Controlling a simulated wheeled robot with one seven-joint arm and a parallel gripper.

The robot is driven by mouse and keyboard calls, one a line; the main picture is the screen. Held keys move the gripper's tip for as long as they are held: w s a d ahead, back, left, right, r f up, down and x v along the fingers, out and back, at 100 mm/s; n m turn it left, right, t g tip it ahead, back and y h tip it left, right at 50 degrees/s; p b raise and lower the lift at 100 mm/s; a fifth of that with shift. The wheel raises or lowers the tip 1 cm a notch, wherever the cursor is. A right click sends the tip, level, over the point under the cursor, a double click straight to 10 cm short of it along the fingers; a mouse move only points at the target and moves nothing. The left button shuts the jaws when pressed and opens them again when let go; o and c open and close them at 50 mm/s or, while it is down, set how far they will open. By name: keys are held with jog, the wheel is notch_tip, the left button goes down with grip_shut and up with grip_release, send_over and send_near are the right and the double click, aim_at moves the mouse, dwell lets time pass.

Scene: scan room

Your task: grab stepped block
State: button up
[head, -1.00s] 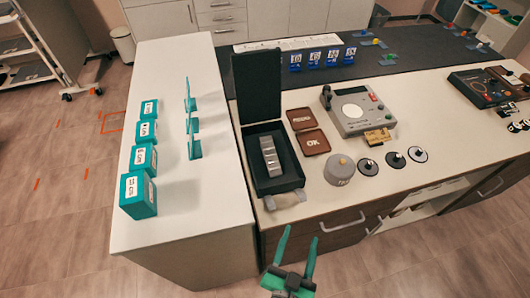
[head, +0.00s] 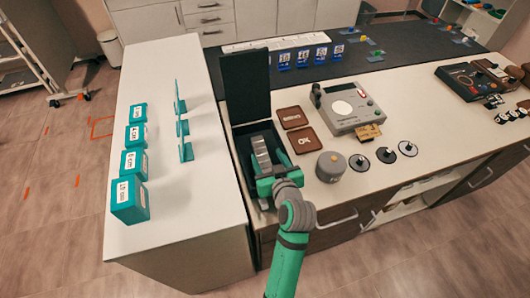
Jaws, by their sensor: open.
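The stepped block (head: 260,151) is grey metal with a row of steps and lies in an open black case (head: 241,154). The case stands at the front left of the counter, its lid (head: 247,86) raised at the back. My gripper (head: 264,173) is over the front of the case, at the near end of the block, with its jaws open. My gripper and wrist hide the block's near end and the front right of the case. I cannot tell whether the fingers touch the block.
A round grey weight (head: 331,166) and several black discs stand right of my arm. Brown trays (head: 304,140) and a grey device (head: 348,106) are behind them. Teal boxes (head: 130,200) and upright teal pieces stand on the white counter to the left.

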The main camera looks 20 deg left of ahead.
aim_at(259, 144)
jog(key=shift+w+a+f, duration=0.15)
jog(key=shift+a+f, duration=0.15)
jog(key=shift+f, duration=0.05)
jog(key=shift+f+x, duration=0.15)
jog(key=shift+x, duration=2.45)
jog(key=shift+f+x, duration=0.15)
jog(key=shift+x, duration=2.45)
jog(key=shift+d, duration=0.1)
grip_shut()
jog(key=shift+r, duration=0.1)
